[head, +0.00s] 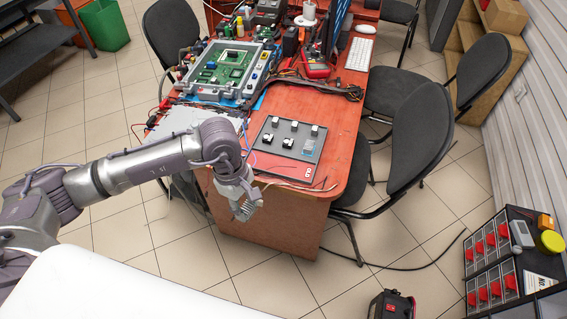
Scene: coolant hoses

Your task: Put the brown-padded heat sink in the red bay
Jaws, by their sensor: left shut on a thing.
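My left gripper (246,203) hangs just off the near edge of the red-brown desk, pointing down. It is shut on a small light-grey, finned-looking piece (240,213), which appears to be a heat sink; no brown pad shows on it. A dark flat board (275,158) lies on the desk just behind and right of the gripper. I cannot tell which spot is the red bay. My right gripper is not in view.
The red-brown desk (338,150) holds a green circuit board (228,68) in a grey frame, cables, a red meter (316,66) and a white keyboard (359,54). Black chairs (417,135) crowd its right side. Tiled floor in front is mostly clear.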

